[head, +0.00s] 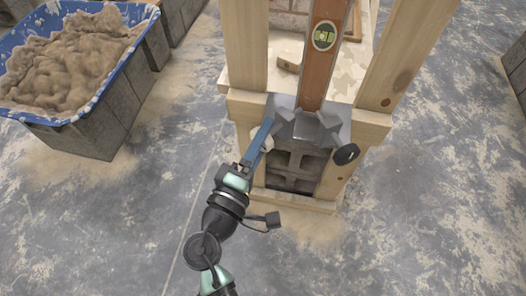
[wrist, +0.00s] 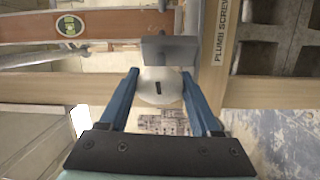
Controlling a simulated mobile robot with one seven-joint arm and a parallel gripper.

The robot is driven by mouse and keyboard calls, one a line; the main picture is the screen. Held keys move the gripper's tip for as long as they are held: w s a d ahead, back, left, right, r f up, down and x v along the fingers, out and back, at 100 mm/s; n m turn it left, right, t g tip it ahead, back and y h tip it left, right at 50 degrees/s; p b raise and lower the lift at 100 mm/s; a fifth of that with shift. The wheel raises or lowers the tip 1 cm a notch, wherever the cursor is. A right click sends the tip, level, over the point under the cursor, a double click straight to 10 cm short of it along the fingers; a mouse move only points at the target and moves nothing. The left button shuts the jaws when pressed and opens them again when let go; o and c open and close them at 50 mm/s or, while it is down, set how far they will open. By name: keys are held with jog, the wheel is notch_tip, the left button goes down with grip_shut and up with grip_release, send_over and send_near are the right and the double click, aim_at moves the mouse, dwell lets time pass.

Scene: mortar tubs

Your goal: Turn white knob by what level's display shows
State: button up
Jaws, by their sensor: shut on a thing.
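The white knob (wrist: 160,87) is a round disc with a short dark slot mark, seen face-on in the wrist view. In the head view the knob (head: 268,143) is mostly hidden behind my blue finger. My gripper (wrist: 160,88) has its two blue fingers on either side of the knob and is shut on it; it also shows in the head view (head: 264,138). The brown level (head: 315,75) stands in the timber frame. Its yellow-green vial (head: 323,36) also shows in the wrist view (wrist: 70,26). The bubble's exact position is too small to read.
A black knob (head: 346,154) sits on the frame's right side. Grey metal brackets (head: 305,127) hold the level's foot. A label reads "PLUMB SCREW" (wrist: 220,35). A blue tub (head: 72,119) of mortar stands on blocks at left.

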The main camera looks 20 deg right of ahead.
jog(key=m+b, duration=0.1)
jog(key=b, duration=0.2)
jog(key=m+h+b, duration=0.1)
jog(key=m+b, duration=0.1)
jog(key=b, duration=0.1)
jog(key=f+m+b, duration=0.1)
jog(key=m+b, duration=0.1)
jog(key=b, duration=0.1)
jog(key=shift+t+h+b, duration=0.3)
jog(key=shift+h+b, duration=0.1)
jog(key=m+b, duration=0.2)
jog(key=b, duration=0.1)
jog(key=shift+r+h, duration=0.3)
jog(key=shift+h, duration=0.1)
jog(key=shift+r, duration=0.15)
jog(key=o, duration=1.4)
jog(key=shift+c, duration=0.2)
jog(key=shift+a, duration=0.1)
jog(key=p+v, duration=0.1)
jog(key=v, duration=1.2)
jog(key=shift+p, duration=0.3)
jog(key=shift+w, duration=0.15)
